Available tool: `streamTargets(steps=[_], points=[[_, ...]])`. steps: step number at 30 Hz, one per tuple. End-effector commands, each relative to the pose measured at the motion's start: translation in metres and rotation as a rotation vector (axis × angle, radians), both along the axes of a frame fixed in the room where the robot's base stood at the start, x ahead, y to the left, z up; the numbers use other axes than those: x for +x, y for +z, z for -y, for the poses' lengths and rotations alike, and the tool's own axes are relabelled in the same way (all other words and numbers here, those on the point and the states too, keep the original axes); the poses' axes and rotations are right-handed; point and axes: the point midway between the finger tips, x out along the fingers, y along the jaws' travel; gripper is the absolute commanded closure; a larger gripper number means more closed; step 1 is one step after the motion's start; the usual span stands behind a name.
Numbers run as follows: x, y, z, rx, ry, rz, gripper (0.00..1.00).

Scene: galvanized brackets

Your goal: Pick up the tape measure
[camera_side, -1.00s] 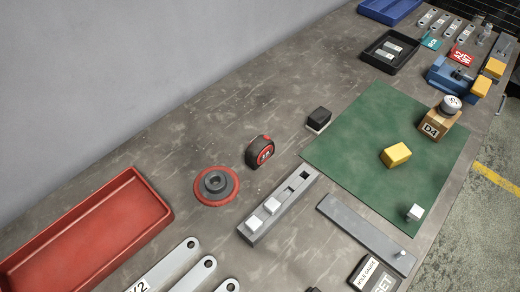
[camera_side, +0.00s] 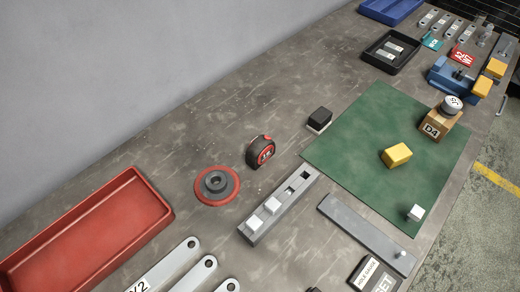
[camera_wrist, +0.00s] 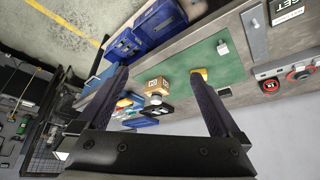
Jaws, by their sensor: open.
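The tape measure (camera_side: 260,151) is black with a red face and a red button on top. It stands upright on the grey bench in the middle of the side view, behind a round red-rimmed part. It also shows small near the right edge of the wrist view (camera_wrist: 271,86). My gripper (camera_wrist: 160,72) is open in the wrist view, and nothing shows held between its fingers. The tape measure lies outside the fingers, to the right of the right one. My gripper is not in the side view.
The red-rimmed grey part (camera_side: 216,184) sits close in front-left of the tape measure. A grey block with slots (camera_side: 277,206) lies to its lower right, and a small black-and-white block (camera_side: 319,119) to its upper right. A red tray (camera_side: 150,191) stands left. Bench behind is clear.

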Motion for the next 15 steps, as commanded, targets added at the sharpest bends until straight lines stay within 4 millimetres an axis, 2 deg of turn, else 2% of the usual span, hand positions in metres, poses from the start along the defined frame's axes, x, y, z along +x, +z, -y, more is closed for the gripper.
streamTargets(steps=[5, 8, 11, 15], points=[[0.005, 0.003, -0.001, 0.068, -0.112, 0.025, 0.00], [0.021, 0.018, -0.009, 0.212, -0.276, 0.100, 0.00], [0.048, 0.042, -0.020, 0.431, -0.479, 0.174, 0.00], [0.094, 0.072, -0.044, 0.768, -0.739, 0.197, 0.00]])
